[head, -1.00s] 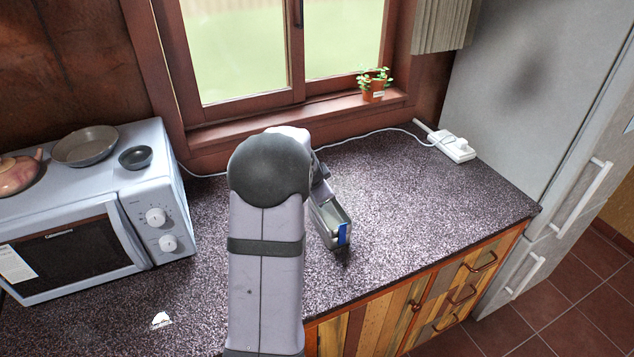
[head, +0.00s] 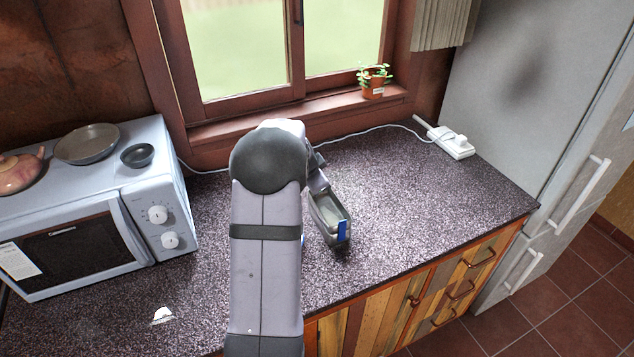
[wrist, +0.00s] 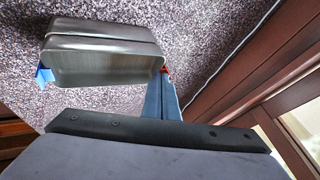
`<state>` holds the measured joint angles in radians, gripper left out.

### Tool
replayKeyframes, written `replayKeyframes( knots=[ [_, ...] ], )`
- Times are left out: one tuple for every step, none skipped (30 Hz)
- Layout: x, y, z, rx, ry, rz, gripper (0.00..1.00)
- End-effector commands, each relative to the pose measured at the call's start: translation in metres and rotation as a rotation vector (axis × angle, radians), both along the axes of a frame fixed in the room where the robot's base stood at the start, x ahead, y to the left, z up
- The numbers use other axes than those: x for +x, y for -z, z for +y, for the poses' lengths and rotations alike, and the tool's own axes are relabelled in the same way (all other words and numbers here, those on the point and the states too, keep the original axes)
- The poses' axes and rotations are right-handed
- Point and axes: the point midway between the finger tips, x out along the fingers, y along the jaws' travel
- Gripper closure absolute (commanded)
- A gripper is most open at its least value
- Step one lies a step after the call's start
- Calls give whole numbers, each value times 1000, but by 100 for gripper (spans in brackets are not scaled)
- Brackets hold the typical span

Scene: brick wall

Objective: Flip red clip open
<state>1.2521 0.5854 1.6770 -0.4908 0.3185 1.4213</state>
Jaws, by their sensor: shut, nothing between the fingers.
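A metal lunch box (head: 327,213) stands on the counter just right of my arm in the head view, with a blue clip (head: 342,230) on its near end. In the wrist view, the box (wrist: 100,55) is at the upper left, with the blue clip (wrist: 45,75) at its left end. A small part of the red clip (wrist: 165,70) shows at its right end. My gripper (wrist: 163,76) is shut and empty, its fingertips close beside the red clip. I cannot tell whether they touch it. In the head view, my arm hides the red clip and fingertips.
A microwave (head: 88,210) stands left on the counter (head: 420,205), with a teapot and dishes on top. A power strip (head: 450,142) with a white cable lies at the back right. A potted plant (head: 372,88) stands on the windowsill. The counter right of the box is clear.

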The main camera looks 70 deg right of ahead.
Motion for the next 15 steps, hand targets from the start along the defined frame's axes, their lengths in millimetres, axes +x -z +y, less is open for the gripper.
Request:
replayKeyframes(
  knots=[
    [3, -1, -2, 12, -1, 11, 100],
    [4, -1, -3, 21, -2, 19, 100],
    [5, -2, -4, 33, -1, 32, 100],
    [6, -2, -5, 44, -2, 42, 100],
    [7, -2, -7, 55, -1, 52, 100],
    [8, -2, -8, 62, -1, 60, 100],
    [9, -2, -9, 62, -1, 59, 100],
    [10, -2, -10, 62, 0, 59, 100],
    [12, -2, -12, 61, -1, 58, 100],
    [13, -2, -13, 60, -1, 58, 100],
    [15, -2, -15, 60, -1, 58, 100],
    [17, -2, -16, 59, -1, 57, 100],
    [18, -2, -18, 60, -1, 58, 100],
    [19, -2, -19, 60, -1, 58, 100],
    [20, -2, -21, 60, -1, 58, 100]
  ],
)
